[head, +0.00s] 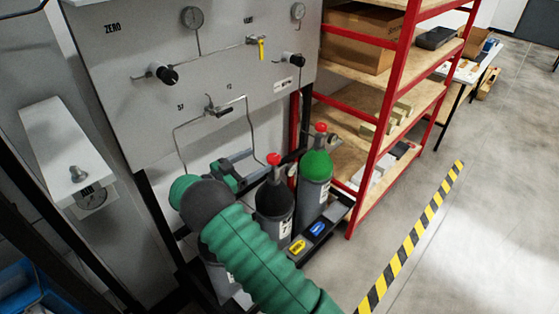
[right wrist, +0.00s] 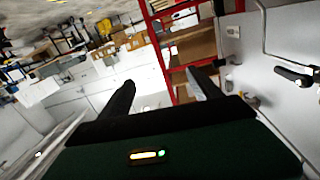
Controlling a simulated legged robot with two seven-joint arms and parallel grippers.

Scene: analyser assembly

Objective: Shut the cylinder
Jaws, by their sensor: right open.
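Two gas cylinders stand upright below the grey panel in the head view. One has a black shoulder and red top (head: 274,203); the other has a green shoulder and red top (head: 316,172). Part of a third pale body shows beneath my arm, too hidden to identify. My right gripper (head: 238,165) is left of the black-shouldered cylinder, near the panel's lower edge, apart from both red tops. It is partly hidden by my green-sleeved arm. In the right wrist view its two dark fingers (right wrist: 163,88) are spread with nothing between them. My left gripper is out of view.
The panel (head: 130,55) carries gauges, black knobs (head: 166,75), a yellow-handled valve (head: 261,46) and thin pipes close above the cylinders. A red-framed shelf (head: 378,160) stands at right. Yellow and blue tags lie on the dark base (head: 330,222). The floor beyond the striped tape is clear.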

